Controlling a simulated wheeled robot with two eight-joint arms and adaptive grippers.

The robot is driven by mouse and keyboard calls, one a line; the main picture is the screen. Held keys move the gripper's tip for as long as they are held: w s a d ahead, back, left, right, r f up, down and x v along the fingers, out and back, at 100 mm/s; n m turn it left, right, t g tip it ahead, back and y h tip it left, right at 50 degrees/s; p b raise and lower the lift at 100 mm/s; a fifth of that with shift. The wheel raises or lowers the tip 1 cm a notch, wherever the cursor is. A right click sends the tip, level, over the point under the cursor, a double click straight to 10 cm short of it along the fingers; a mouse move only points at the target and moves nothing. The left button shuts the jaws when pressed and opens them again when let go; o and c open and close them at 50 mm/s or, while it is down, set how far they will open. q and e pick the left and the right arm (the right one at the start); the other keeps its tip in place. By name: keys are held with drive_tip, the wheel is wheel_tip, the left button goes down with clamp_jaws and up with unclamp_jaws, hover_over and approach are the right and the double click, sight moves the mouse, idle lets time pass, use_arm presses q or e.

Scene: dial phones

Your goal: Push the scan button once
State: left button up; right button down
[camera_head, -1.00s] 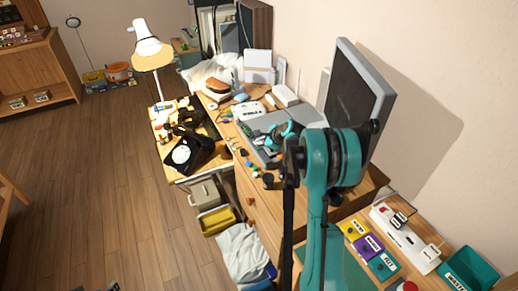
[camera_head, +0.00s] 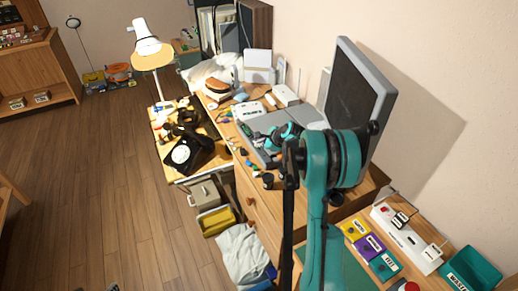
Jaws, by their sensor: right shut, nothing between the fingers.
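My right arm rises from the bottom of the head view and reaches away over the desk. My right gripper (camera_head: 281,136), teal and black, is shut and empty. It is over or beside a flat grey device (camera_head: 254,134) on the desk; the arm hides part of this device, and I cannot tell whether they touch. Three small label boxes, yellow (camera_head: 353,229), purple (camera_head: 370,246) and teal (camera_head: 385,264), sit at the near right, with a red button (camera_head: 405,287) below them. Their lettering is too small to read, so I cannot tell which button is scan. My left gripper is not in view.
A grey monitor (camera_head: 356,95) stands right of my arm. A white power strip (camera_head: 407,240) and a teal bin (camera_head: 470,270) are at the near right. A black dial phone (camera_head: 183,154) and a lamp (camera_head: 149,50) are on the left table. Small loose items lie near the gripper.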

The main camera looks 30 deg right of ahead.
sight(260, 149)
drive_tip(key=shift+f, duration=0.15)
idle(0.4)
drive_tip(key=shift+r+p, duration=0.35)
drive_tip(key=shift+r, duration=0.45)
drive_tip(key=shift+r+p, duration=1.7)
drive_tip(key=shift+r, duration=0.85)
